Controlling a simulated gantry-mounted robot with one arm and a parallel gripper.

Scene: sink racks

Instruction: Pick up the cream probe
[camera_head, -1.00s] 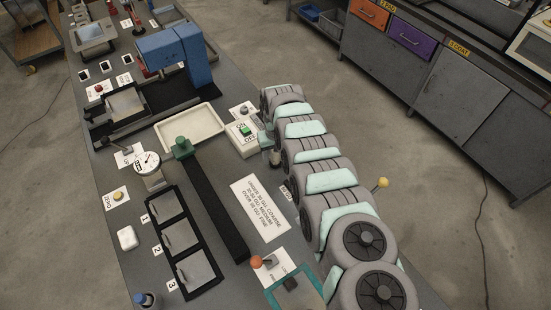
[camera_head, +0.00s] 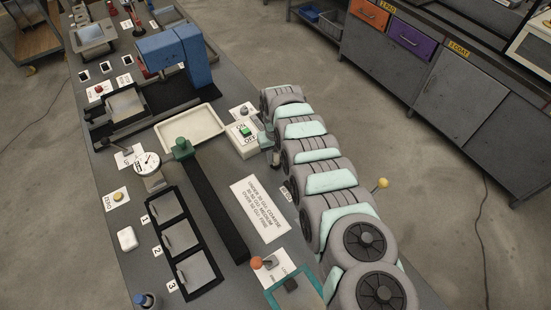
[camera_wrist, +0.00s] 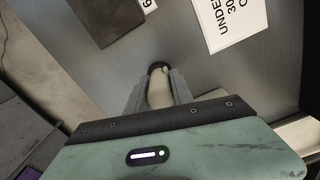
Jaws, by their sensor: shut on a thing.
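The cream probe (camera_wrist: 159,93) shows in the wrist view as a pale rounded body with a dark ring at its far end. My gripper (camera_wrist: 160,88) is shut on it, with one grey finger on each side. The lower part of the probe is hidden by the teal and black gripper body. I cannot tell whether the probe touches the bench. In the head view my arm covers this area, and the probe cannot be made out.
A printed sign (camera_head: 261,209) lies on the bench beside my arm. An orange-knobbed lever (camera_head: 257,263) is near the front.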

